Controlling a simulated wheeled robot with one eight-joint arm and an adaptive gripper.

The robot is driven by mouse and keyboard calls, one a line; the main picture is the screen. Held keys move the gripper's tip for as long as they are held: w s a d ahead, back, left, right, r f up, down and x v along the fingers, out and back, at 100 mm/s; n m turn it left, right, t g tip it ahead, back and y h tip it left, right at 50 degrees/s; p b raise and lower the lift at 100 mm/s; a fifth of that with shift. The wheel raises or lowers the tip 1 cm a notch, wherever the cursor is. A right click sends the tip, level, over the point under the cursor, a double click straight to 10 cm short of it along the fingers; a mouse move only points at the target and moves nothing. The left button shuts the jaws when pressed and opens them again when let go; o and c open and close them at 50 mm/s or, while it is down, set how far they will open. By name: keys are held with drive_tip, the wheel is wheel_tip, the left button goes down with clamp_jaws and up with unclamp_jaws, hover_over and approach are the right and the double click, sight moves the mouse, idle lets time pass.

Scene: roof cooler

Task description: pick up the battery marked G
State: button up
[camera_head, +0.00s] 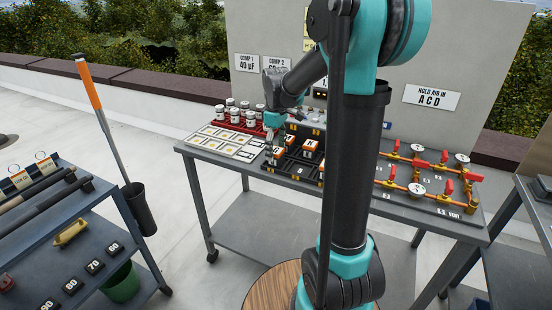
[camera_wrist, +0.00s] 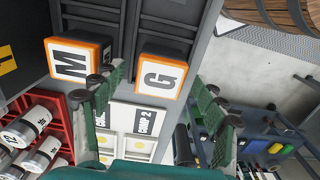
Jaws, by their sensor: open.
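The battery marked G (camera_wrist: 163,76) is a white-faced block with an orange rim, in a dark slotted holder (camera_wrist: 120,20). The battery marked M (camera_wrist: 75,60) sits to its left in the wrist view. My gripper (camera_wrist: 158,100) is open and empty, with one green-padded finger left of the G battery and the other right of it. I cannot tell how far above the battery the fingertips are. In the head view my gripper (camera_head: 272,122) is over the table, beside small orange-and-white batteries (camera_head: 310,145) whose letters are too small to read.
A red rack of white cylinders (camera_wrist: 25,125) stands close to my gripper. A white card sheet (camera_head: 222,142) lies on the table (camera_head: 200,165). Red-handled valves (camera_head: 418,170) fill the table's right side. A grey panel (camera_head: 250,45) rises behind it.

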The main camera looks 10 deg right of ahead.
drive_tip(key=shift+f, duration=0.5)
drive_tip(key=c, duration=1.5)
drive_tip(key=shift+c, duration=0.2)
